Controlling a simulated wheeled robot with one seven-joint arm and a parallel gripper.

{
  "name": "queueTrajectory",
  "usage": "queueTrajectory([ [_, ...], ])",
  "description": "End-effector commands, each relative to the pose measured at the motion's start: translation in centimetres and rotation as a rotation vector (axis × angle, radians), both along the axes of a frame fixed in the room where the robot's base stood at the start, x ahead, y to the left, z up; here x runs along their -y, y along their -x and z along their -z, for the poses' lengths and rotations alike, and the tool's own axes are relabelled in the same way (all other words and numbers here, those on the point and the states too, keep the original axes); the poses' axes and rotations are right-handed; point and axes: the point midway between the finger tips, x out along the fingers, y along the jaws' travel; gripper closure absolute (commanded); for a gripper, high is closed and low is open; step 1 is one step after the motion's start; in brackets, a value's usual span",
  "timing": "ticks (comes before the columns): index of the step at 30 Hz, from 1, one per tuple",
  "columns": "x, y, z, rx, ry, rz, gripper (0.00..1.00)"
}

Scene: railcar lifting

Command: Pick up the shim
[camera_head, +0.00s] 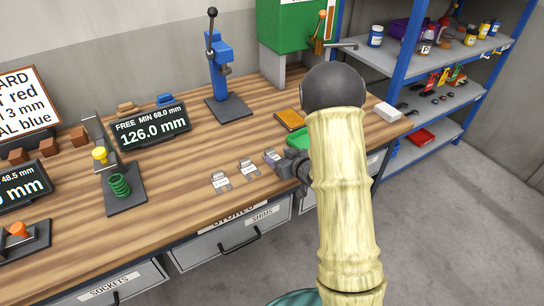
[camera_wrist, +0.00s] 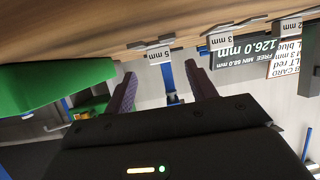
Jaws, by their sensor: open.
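Three small grey metal shims with white labels lie in a row near the workbench's front edge. In the wrist view, which is upside down, they read 5 mm (camera_wrist: 160,54), 3 mm (camera_wrist: 222,41) and 2 mm (camera_wrist: 291,26). In the head view the left shim (camera_head: 220,181) and middle shim (camera_head: 249,169) are clear. The right shim (camera_head: 271,155) is beside my gripper (camera_head: 284,163), partly covered by it. In the wrist view my gripper (camera_wrist: 160,75) has its two fingers apart, with the 5 mm shim ahead between the tips. Nothing is held.
A display (camera_head: 150,126) reads 126.0 mm. A blue press (camera_head: 222,70) stands behind, and a green spring (camera_head: 119,185) stands on a fixture at left. An orange-topped box (camera_head: 289,119) and a white block (camera_head: 387,112) lie on the bench. Drawers (camera_head: 232,239) are below the front edge.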

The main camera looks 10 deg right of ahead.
Motion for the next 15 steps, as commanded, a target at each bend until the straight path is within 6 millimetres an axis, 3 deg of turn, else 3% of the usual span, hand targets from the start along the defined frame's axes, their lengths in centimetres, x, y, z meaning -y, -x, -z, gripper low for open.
queueTrajectory([
  [7,-1.2,-2.9,1.3,0.001,0.002,-0.004,0.44],
  [15,-1.4,-3.5,1.7,0.0,0.0,0.0,0.44],
])
